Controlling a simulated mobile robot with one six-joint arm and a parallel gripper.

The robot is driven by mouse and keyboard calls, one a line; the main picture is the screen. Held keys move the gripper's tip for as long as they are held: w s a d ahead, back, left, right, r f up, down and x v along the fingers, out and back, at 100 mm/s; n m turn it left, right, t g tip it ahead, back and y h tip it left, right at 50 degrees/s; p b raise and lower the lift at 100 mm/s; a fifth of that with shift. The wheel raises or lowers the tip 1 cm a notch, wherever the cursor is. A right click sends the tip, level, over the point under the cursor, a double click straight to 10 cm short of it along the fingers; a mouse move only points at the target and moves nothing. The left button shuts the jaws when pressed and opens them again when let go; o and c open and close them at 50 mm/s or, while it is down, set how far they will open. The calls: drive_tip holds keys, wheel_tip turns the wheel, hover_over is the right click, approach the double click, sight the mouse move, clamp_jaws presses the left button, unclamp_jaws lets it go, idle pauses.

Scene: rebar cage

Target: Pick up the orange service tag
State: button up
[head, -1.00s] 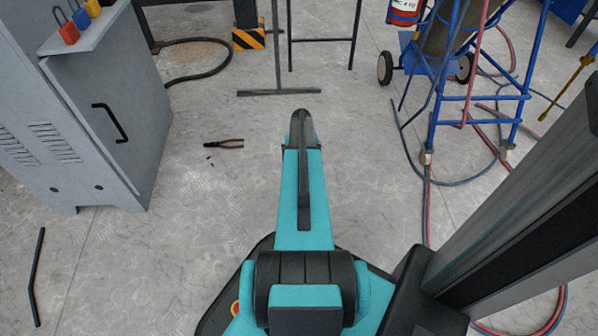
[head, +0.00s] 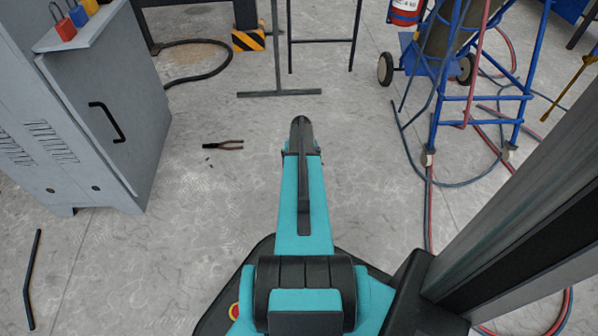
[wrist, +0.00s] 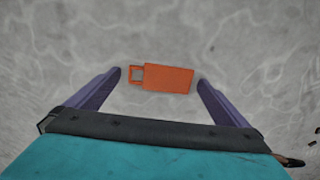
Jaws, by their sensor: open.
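The orange service tag (wrist: 167,78) lies flat on the grey concrete floor in the wrist view, with its small square loop end to the left. My gripper (wrist: 160,80) is open, one finger to the left and one to the right of the tag. The tag shows between the fingertips, and neither finger appears to touch it. How high the fingers are above the floor is hard to tell. In the head view the tag is hidden and the jaws do not show clearly behind my arm.
A grey cabinet (head: 115,110) with padlocks on top stands at left. A dark bent bar (head: 32,280) lies at lower left. A blue cylinder trolley (head: 437,100) and hoses stand at right. A stand's foot (head: 280,93) is ahead.

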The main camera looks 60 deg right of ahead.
drive_tip(key=c, duration=1.1)
drive_tip(key=shift+r+p, duration=0.55)
drive_tip(key=shift+r, duration=0.25)
drive_tip(key=shift+s+a+r+p, duration=0.1)
drive_tip(key=shift+s+r+p, duration=0.1)
drive_tip(key=shift+r+p, duration=0.35)
drive_tip(key=shift+s+a+r+p, duration=0.15)
drive_tip(key=shift+r+p, duration=0.2)
drive_tip(key=shift+r, duration=0.35)
drive_tip(key=s+a+p, duration=0.1)
drive_tip(key=s+a, duration=0.1)
drive_tip(key=s, duration=0.2)
drive_tip(key=s+a+p, duration=0.2)
drive_tip(key=s, duration=0.2)
drive_tip(key=s+a+r+p, duration=0.1)
drive_tip(key=s+a, duration=0.1)
drive_tip(key=s, duration=0.2)
drive_tip(key=shift+s, duration=0.15)
drive_tip(key=shift+s+a, duration=0.25)
drive_tip(key=shift+s, duration=0.45)
